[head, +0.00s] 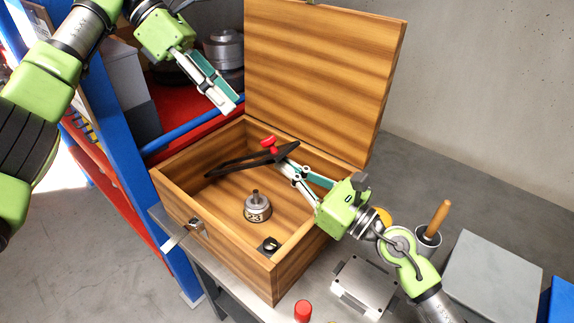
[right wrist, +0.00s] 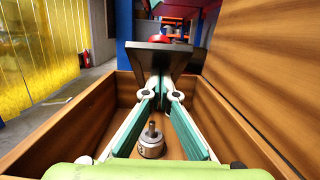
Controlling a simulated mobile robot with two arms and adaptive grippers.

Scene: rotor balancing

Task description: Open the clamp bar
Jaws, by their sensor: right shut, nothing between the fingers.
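The clamp bar (head: 240,162) is a long black bar with a red knob (head: 269,143), raised and slanted inside the open wooden box (head: 225,257). It also shows in the right wrist view (right wrist: 158,56) as a dark plate ahead of the fingers. My right gripper (head: 283,158) reaches into the box from the right. Its fingertips are closed together at the bar's right part, with nothing between them; whether they touch the bar is unclear. My left gripper (head: 231,104) hangs above the box's back left corner, away from the bar; its finger gap is hard to judge.
A metal weight (head: 257,208) with a post stands on the box floor. The raised lid (head: 318,75) stands behind. A blue and red shelf (head: 185,105) is close on the left. A metal plate (head: 362,285), a cup (head: 427,240) with a wooden handle and a grey block (head: 490,280) stand right.

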